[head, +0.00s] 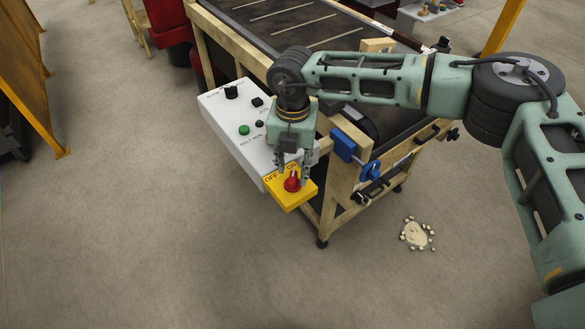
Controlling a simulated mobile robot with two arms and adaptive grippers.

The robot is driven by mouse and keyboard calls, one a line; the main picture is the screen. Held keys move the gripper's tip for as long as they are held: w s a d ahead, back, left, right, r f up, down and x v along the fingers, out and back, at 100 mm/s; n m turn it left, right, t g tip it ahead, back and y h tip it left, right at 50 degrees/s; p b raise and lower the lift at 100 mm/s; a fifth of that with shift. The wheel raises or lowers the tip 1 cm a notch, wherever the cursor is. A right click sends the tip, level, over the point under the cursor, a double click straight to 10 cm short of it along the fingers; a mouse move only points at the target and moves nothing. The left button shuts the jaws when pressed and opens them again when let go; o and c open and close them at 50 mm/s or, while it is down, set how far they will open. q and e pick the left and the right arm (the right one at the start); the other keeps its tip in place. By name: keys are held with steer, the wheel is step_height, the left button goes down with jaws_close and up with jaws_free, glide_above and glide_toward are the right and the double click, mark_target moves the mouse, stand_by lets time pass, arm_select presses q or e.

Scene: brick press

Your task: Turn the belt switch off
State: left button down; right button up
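The belt switch is a red knob (292,182) on a yellow plate (290,201) marked OFF and ON, at the lower end of a white control panel (222,119). My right gripper (294,176) points down at the red knob, with a finger on either side of it. The fingers stand apart; whether they touch the knob cannot be told. The knob's upper part and some of the panel are hidden behind the gripper. My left gripper does not show.
The panel is fixed to a wooden-framed conveyor (290,22) with a dark belt. Blue clamps (344,146) sit right of the knob. A pale patch ringed with small stones (415,234) lies on the floor.

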mark_target(293, 177)
steer(key=shift+f+p, duration=0.45)
steer(key=shift+f, duration=1.3)
jaws_close()
